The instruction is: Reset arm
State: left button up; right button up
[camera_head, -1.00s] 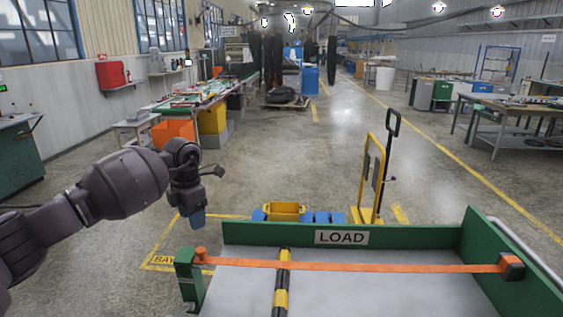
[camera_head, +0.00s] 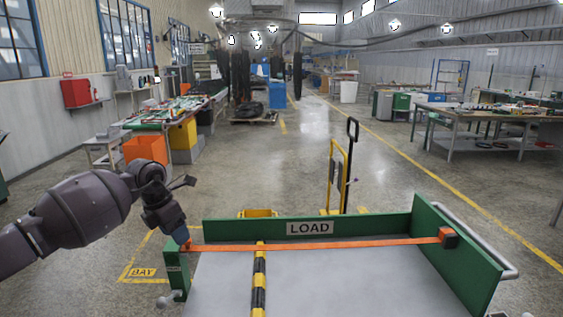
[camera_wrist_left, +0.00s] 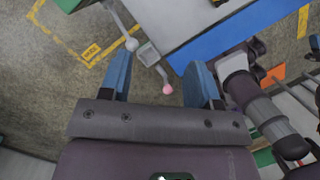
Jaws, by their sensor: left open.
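An orange strap (camera_head: 320,243) runs across the cart from a green post (camera_head: 176,277) at the left to a dark-and-orange block (camera_head: 448,237) at the right. The fingertips overlap the strap's left end in the head view; contact cannot be told.
The cart's green back board carries a LOAD sign (camera_head: 310,228). A yellow-and-black bar (camera_head: 259,280) crosses its grey deck. A yellow hand truck (camera_head: 338,178) and yellow bin (camera_head: 258,213) stand behind it.

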pick_arm(q)
jog(key=s+d+r+n+t+h, duration=0.1)
jog(key=d+r+n+t+h, duration=0.3)
jog(key=d+r+h, duration=0.35)
jog(key=s+d+r+n+t+h, duration=0.1)
jog(key=d+r+n+t+h, duration=0.3)
jog(key=d+h, duration=0.5)
jog(key=s+a+f+n+t+y, duration=0.45)
jog(key=f+n+y, duration=0.35)
jog(key=n, duration=0.5)
jog(key=s+a+f+n+t+y, duration=0.4)
jog(key=a+f+n+y, duration=0.2)
jog(key=f+n, duration=0.65)
jog(key=s+a+f+n+g+y, duration=0.2)
jog(key=s+a+f+n+g, duration=0.1)
jog(key=s+f, duration=0.6)
jog(key=s+a+f+n+g+y, duration=0.3)
jog(key=s+f+n, duration=0.3)
jog(key=s, duration=1.1)
notch_tip(320, 180, down, 4)
jog(key=shift+a+f, duration=0.2)
jog(key=shift+a, duration=0.45)
jog(key=shift+n, duration=0.25)
